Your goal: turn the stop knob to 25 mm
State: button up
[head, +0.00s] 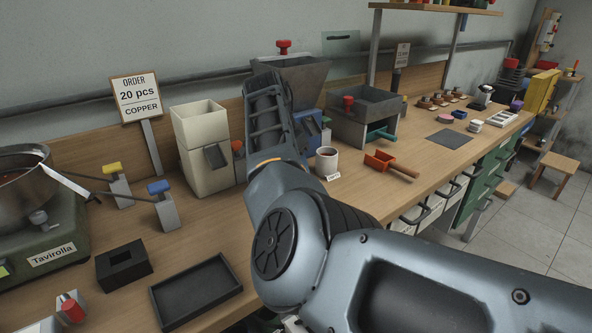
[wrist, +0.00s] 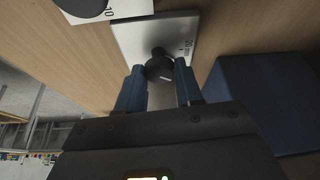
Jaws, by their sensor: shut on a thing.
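A dark round stop knob (wrist: 159,66) sits on a light metal plate (wrist: 130,42) in the wrist view. In the head view my arm hides the knob and the fingertips; my arm reaches up in front of the blue machine (head: 311,126).
A blue block (wrist: 258,95) stands right of my fingers.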

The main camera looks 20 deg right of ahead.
jog(key=m+g+b, duration=0.1)
jog(key=m+b, duration=0.1)
jog(key=shift+w+f+m+h, duration=0.1)
jog(key=shift+f+m+h, duration=0.05)
jog(key=shift+m+h, duration=0.2)
jog(key=shift+m+b, duration=0.55)
jog(key=shift+b, duration=0.15)
jog(key=shift+r+g, duration=0.2)
jog(key=shift+g, duration=0.1)
jog(key=o, duration=1)
jog(key=v, duration=0.7)
jog(key=shift+r, duration=0.4)
